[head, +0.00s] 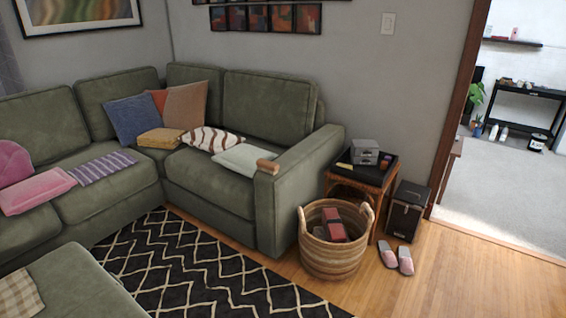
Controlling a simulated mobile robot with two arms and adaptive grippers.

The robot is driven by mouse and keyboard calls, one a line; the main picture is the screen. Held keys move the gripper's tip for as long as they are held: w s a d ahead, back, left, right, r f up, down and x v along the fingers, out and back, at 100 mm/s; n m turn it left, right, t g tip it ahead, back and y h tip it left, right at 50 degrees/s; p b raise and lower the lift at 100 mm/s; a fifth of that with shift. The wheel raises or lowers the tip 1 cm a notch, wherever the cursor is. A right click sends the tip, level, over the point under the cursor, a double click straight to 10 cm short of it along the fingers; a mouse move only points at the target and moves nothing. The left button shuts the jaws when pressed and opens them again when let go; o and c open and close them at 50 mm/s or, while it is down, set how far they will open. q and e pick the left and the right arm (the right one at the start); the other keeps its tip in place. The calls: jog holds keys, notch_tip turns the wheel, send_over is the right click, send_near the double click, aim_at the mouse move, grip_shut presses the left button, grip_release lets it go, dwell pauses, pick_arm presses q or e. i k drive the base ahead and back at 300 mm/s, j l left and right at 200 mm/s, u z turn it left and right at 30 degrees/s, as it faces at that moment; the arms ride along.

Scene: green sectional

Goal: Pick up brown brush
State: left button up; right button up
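Neither of my grippers is in view.
A woven basket (330,258) with red and dark items stands on the wood floor in front of a side table with a black tray (386,178). A black box (405,212) and pink slippers (388,256) are beside them. A patterned rug (200,270) and ottoman (85,290) lie before the sofa.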

aim_at(263, 165)
jog(key=i+z, duration=0.5)
jog(key=i, duration=0.6)
jog(key=i+j+u, duration=0.1)
jog(key=i+u, duration=0.2)
jog(key=i, duration=0.15)
jog(key=i+u, duration=0.3)
jog(key=i, duration=0.2)
